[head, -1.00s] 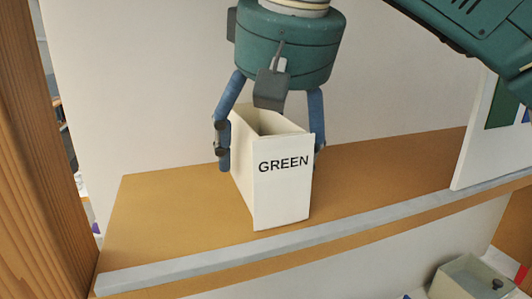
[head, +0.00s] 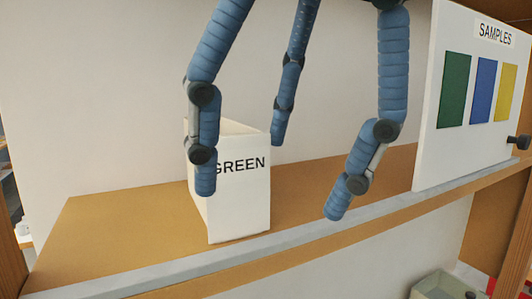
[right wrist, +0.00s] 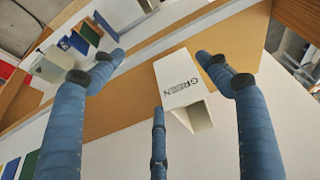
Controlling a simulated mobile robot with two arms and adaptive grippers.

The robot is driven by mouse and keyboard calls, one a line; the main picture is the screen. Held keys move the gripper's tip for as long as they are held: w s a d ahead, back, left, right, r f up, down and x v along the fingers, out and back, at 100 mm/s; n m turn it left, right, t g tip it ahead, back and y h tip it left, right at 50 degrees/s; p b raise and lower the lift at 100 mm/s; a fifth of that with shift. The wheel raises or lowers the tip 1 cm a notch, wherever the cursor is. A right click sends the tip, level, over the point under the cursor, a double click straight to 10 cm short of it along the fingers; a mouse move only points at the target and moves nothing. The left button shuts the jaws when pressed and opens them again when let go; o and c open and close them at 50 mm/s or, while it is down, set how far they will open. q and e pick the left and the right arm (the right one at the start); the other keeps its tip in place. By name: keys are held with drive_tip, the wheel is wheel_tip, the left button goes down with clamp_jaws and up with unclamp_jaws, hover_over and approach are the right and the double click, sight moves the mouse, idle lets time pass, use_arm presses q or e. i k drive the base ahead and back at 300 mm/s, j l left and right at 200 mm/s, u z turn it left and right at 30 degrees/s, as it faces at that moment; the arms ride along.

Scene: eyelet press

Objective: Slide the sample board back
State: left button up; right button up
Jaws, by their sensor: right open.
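The white sample board (head: 430,140) stands upright at the right of the shelf, marked SAMPLES, with green, blue and yellow patches. A dark knob (head: 519,142) sticks out at its right side. My right gripper (head: 275,180) is open and empty, its three blue fingers spread in front of and above the shelf, left of the board and apart from it. A white box (head: 240,205) labelled GREEN stands on the shelf, partly hidden by one finger. The box also shows between the fingers in the right wrist view (right wrist: 178,82). My left gripper is out of view.
The wooden shelf (head: 110,225) has a grey front lip (head: 330,228) and a pale wall (head: 90,110) behind. Bare shelf lies left of the box and between box and board. A pale container (head: 440,286) sits below at the lower right.

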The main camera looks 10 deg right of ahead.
sight(478, 66)
drive_tip(key=k+l, duration=0.25)
drive_tip(key=k, duration=0.25)
drive_tip(key=k+l, duration=0.2)
drive_tip(key=k, duration=0.25)
